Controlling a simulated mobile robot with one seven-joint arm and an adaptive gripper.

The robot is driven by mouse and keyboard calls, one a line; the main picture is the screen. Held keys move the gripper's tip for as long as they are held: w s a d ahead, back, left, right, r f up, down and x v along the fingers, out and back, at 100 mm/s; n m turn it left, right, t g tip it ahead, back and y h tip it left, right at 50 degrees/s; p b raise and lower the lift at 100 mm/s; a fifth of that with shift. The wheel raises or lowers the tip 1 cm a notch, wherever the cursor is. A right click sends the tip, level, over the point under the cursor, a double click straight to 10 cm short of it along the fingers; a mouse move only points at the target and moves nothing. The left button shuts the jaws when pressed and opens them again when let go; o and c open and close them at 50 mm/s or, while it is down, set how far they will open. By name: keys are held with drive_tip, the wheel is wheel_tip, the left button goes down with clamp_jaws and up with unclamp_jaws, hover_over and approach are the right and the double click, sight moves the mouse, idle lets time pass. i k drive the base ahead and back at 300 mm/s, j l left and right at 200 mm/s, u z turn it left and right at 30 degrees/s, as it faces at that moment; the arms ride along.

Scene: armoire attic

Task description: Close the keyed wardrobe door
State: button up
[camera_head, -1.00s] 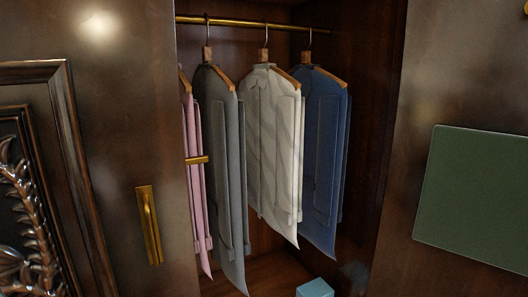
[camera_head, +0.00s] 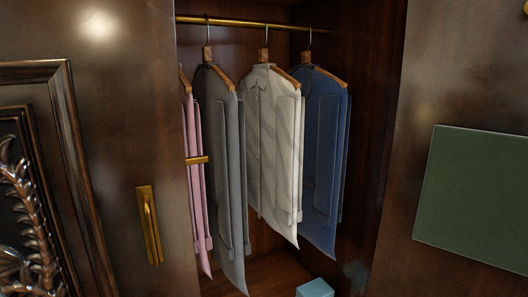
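The wardrobe stands open in the head view, with its dark wooden interior (camera_head: 374,150) showing. A dark brown door panel (camera_head: 125,110) with a vertical brass handle (camera_head: 149,225) is left of the opening. A small brass piece (camera_head: 197,160) juts from this panel's edge into the opening; I cannot tell whether it is a key or a bolt. My gripper is not in view.
A brass rail (camera_head: 250,23) carries hung pink (camera_head: 197,185), grey (camera_head: 222,165), white (camera_head: 272,150) and blue (camera_head: 324,150) garments. A light blue box (camera_head: 314,288) sits below. A carved frame (camera_head: 65,110) is left; a green panel (camera_head: 475,195) is right.

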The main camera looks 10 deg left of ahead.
sight(454, 221)
drive_tip(key=u, duration=1.15)
drive_tip(key=l+u, duration=0.35)
drive_tip(key=k+l+u, duration=0.15)
drive_tip(key=l+u, duration=0.2)
drive_tip(key=k+l+u, duration=1.05)
drive_tip(key=k+u, duration=0.25)
drive_tip(key=k, duration=0.2)
drive_tip(key=k+l+u, duration=0.1)
drive_tip(key=k, duration=0.35)
drive_tip(key=k+l, duration=0.1)
drive_tip(key=k, duration=0.35)
drive_tip(key=k+l+z, duration=0.35)
drive_tip(key=k+l, duration=0.35)
drive_tip(key=l+z, duration=0.3)
drive_tip(key=l, duration=1.05)
